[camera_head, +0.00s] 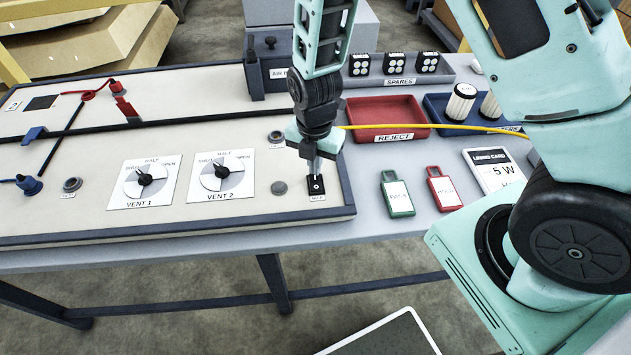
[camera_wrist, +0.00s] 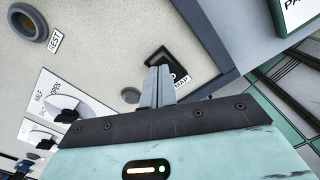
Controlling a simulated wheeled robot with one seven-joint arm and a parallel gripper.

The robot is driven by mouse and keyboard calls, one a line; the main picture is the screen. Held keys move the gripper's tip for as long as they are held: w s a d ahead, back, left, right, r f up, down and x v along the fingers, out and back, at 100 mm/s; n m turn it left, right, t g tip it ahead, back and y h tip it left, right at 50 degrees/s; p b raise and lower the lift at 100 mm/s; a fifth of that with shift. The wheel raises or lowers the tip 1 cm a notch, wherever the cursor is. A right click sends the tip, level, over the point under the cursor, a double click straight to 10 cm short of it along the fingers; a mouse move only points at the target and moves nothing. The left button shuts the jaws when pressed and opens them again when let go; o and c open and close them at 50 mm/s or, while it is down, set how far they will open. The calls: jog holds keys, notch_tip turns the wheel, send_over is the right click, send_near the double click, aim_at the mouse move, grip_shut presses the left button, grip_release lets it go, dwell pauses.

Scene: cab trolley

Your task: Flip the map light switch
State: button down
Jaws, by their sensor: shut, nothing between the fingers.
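The map light switch (camera_head: 316,186) is a small black block near the panel's right front corner, with a small label at its front edge. In the wrist view the black switch (camera_wrist: 163,58) shows beyond the fingertips, with a label reading MAP beside it. My gripper (camera_head: 314,168) points down right over the switch, its fingers shut with nothing between them. In the wrist view the shut fingers (camera_wrist: 157,82) overlap the switch and hide part of it. I cannot tell whether the tips touch it or which way the switch is set.
Round grey button (camera_head: 279,188) is just left of the switch. Vent 2 dial (camera_head: 221,174) and Vent 1 dial (camera_head: 145,181) lie further left. Green tag (camera_head: 397,194) and red tag (camera_head: 443,188) lie right of the panel. Red reject tray (camera_head: 387,115) is behind.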

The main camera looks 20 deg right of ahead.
jog(key=shift+f+b, duration=0.55)
jog(key=shift+f, duration=0.25)
jog(key=shift+r, duration=0.1)
jog(key=shift+r+p, duration=2.9)
jog(key=shift+r, duration=0.6)
jog(key=s+a+r+m, duration=0.3)
jog(key=s+r+m, duration=0.6)
jog(key=s+r, duration=0.1)
jog(key=s+a+r+m, duration=0.3)
jog(key=s+r+m, duration=0.6)
jog(key=s+r, duration=0.1)
jog(key=shift+a+m+y, duration=0.15)
jog(key=shift+m+y, duration=0.15)
jog(key=shift+m, duration=0.1)
